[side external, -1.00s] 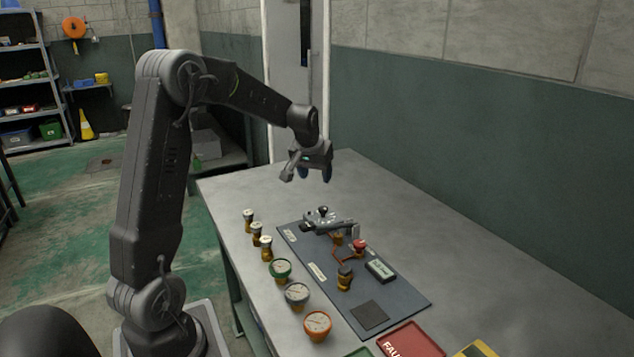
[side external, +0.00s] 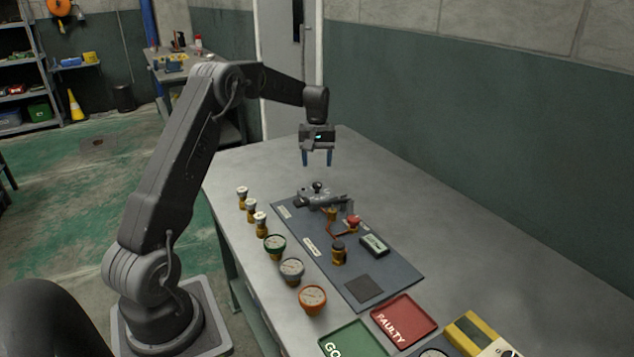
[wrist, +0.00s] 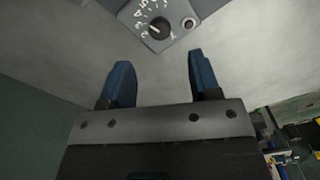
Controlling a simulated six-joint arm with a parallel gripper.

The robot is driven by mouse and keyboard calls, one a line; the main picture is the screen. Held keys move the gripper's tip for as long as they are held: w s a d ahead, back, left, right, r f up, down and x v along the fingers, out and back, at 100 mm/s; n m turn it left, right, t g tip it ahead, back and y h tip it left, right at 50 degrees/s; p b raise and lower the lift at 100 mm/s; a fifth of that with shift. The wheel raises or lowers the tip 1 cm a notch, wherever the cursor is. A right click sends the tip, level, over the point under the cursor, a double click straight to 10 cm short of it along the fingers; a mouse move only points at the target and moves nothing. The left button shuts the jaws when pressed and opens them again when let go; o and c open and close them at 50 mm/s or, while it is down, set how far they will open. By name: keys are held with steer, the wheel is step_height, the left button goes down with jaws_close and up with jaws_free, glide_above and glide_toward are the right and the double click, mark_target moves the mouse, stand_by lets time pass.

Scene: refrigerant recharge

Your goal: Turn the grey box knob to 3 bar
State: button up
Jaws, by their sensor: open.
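The grey box (wrist: 158,16) shows at the top of the wrist view, with numbers around a black knob (wrist: 159,28). The knob has a pale pointer mark; I cannot read for certain which number it points to. In the side view the grey box (side external: 312,201) sits at the far end of the dark panel, its black knob (side external: 318,186) on top. My gripper (side external: 317,160) points down above the table, a little beyond and above the box. Its blue fingers (wrist: 160,82) are apart with nothing between them, clear of the knob.
The dark panel (side external: 345,284) carries brass fittings, a red knob (side external: 352,222) and a small display (side external: 374,245). Several gauges and fittings line the table's left edge. A red FAULTY tray (side external: 404,320) and a green tray (side external: 352,342) lie at the near end.

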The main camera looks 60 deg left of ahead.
mark_target(317, 184)
step_height(317, 184, down, 8)
steer(key=shift+r, duration=0.2)
steer(key=shift+c, duration=0.2)
steer(key=c, duration=0.9)
